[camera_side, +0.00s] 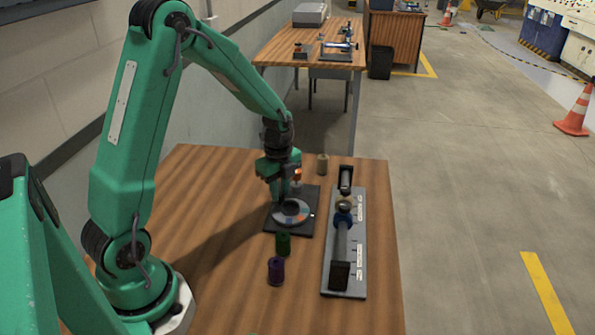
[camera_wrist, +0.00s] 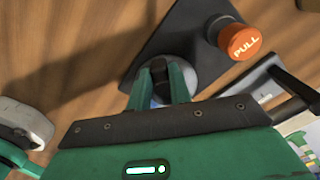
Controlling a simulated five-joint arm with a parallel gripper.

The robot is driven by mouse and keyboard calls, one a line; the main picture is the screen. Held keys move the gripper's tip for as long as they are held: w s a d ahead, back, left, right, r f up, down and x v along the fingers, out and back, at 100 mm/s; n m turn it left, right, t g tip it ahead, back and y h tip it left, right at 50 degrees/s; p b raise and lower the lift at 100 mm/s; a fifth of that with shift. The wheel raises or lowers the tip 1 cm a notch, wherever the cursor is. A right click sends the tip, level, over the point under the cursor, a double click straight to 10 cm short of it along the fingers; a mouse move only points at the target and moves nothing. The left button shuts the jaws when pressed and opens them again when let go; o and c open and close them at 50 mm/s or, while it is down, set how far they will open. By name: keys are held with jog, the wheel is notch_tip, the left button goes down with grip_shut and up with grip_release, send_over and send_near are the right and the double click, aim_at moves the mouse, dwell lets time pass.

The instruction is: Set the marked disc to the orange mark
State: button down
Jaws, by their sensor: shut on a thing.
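The marked disc (camera_side: 292,218) is a grey dial with small coloured patches, lying flat on a dark square plate (camera_side: 274,225). A dark hub stands at its middle. My gripper (camera_side: 284,199) points down at the disc and is shut on its hub. In the wrist view, the two green fingers of my gripper (camera_wrist: 164,88) close around the dark hub, with part of the grey disc (camera_wrist: 188,75) showing behind them. The fingers hide much of the disc there. I cannot tell which patch is at the pointer.
An orange PULL knob (camera_wrist: 240,42) stands on the plate close beyond the disc. A grey rail stand (camera_side: 346,270) with a rod and rings is to the right. Green (camera_side: 283,244), purple (camera_side: 276,270) and tan (camera_side: 322,164) rollers stand around. The table's left side is clear.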

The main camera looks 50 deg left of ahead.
jog(key=n, duration=0.1)
jog(key=s+n, duration=0.1)
jog(key=n, duration=0.1)
jog(key=shift+s+d+n, duration=0.15)
jog(key=shift+n, duration=0.15)
jog(key=shift+s+d+n, duration=0.25)
jog(key=shift+s+n, duration=0.05)
jog(key=shift+n, duration=0.8)
jog(key=shift+s+d+n, duration=0.2)
jog(key=shift+s+n, duration=0.1)
jog(key=shift+n, duration=0.8)
jog(key=c, duration=1.3)
grip_release()
jog(key=shift+r, duration=0.15)
notch_tip(320, 180, up, 8)
jog(key=shift+f, duration=0.2)
